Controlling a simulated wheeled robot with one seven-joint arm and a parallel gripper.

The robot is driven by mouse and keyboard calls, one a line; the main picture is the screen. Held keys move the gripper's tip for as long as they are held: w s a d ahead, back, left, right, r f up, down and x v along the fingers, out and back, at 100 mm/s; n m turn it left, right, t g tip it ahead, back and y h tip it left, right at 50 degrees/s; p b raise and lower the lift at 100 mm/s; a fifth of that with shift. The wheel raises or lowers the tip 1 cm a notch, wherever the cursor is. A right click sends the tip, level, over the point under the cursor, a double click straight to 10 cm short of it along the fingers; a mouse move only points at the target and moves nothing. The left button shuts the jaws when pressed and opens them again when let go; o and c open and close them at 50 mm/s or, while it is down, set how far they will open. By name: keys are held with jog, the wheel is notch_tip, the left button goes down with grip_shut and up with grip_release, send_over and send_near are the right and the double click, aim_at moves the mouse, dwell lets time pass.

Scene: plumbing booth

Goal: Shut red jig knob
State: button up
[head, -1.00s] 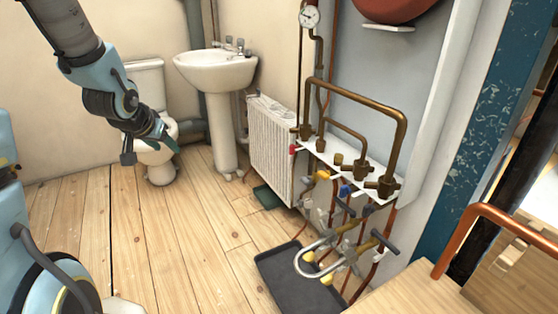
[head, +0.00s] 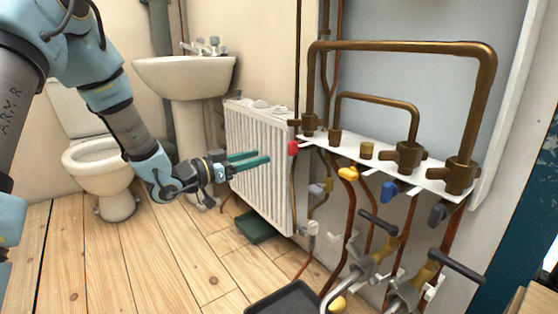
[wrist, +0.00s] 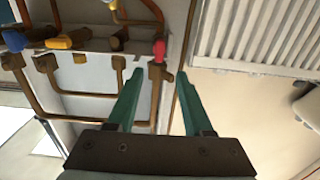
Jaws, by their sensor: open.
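The red jig knob (head: 293,148) sits at the left end of the white jig shelf (head: 385,170), under a brass fitting. My gripper (head: 264,157) has two green fingers, spread apart and empty. In the head view it points right toward the red knob, in front of the radiator, a short way from the knob. In the wrist view the gripper (wrist: 158,76) shows a clear gap between its fingers, with the knob slightly left of its middle.
A yellow knob (head: 348,173), a blue knob (head: 389,190) and a dark grey knob (head: 438,214) are further along the shelf. Brass pipes (head: 400,47) arch above. The white radiator (head: 262,170) stands behind my gripper. A dark tray (head: 285,300) lies on the floor.

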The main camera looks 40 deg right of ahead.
aim_at(289, 148)
jog(key=d+b, duration=0.1)
jog(key=d, duration=0.6)
jog(key=d+b, duration=0.1)
jog(key=d, duration=0.3)
jog(key=shift+s+b, duration=0.3)
jog(key=shift+b, duration=0.05)
jog(key=shift+c, duration=0.3)
jog(key=shift+a, duration=0.1)
grip_shut()
